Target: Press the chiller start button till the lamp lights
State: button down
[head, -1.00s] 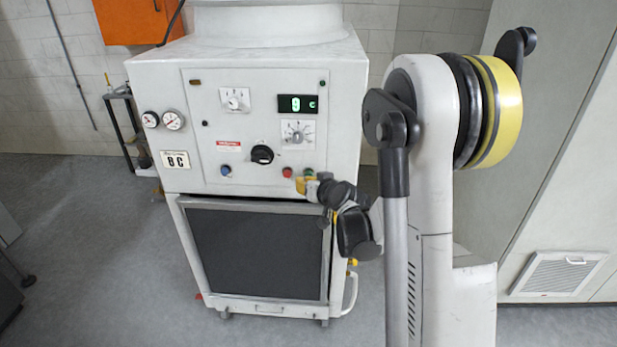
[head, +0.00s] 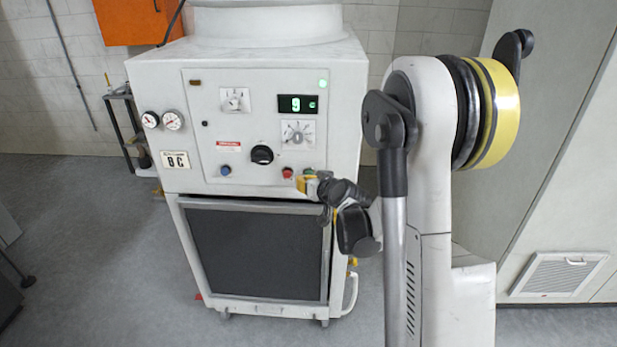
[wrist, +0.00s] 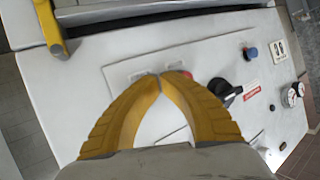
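The white chiller cabinet has a control panel (head: 215,110) on its front. A green button (head: 309,171), probably the chiller start button, is at its lower right, beside a red button (head: 288,172). My gripper (head: 303,183) is at the panel just below the green button. In the wrist view my yellow fingers (wrist: 162,75) meet at their tips with nothing seen between them. The tips cover the green button there; the red button (wrist: 187,74) shows just right of them. Contact cannot be told.
The green display (head: 298,104) shows a 9. A black rotary switch (head: 262,155), a blue button (head: 226,170) and two gauges (head: 162,120) lie left of the gripper. A dark grille (head: 255,252) is below. Open floor lies left of the cabinet.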

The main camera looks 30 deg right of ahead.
jog(key=shift+s, duration=0.1)
dwell(0.3)
jog(key=shift+s+a, duration=0.45)
jog(key=shift+s, duration=0.15)
jog(key=shift+s, duration=0.1)
jog(key=s+a, duration=0.1)
jog(key=s, duration=0.1)
jog(key=s+a+b, duration=0.1)
jog(key=s, duration=0.1)
jog(key=shift+a, duration=0.4)
dwell(0.5)
jog(key=s+a+r+n+g+y, duration=0.1)
jog(key=s+a+r+g, duration=0.15)
jog(key=s+a, duration=0.5)
jog(key=s+a+r+n+g+y, duration=0.1)
jog(key=s+a+r+n+g, duration=0.1)
jog(key=s+a+r, duration=0.4)
jog(key=s+a+f+g+h, duration=0.1)
jog(key=s+a+f+g, duration=0.1)
jog(key=s, duration=1)
jog(key=shift+s+a+f, duration=0.3)
jog(key=shift+a+f, duration=0.05)
jog(key=shift+f, duration=0.15)
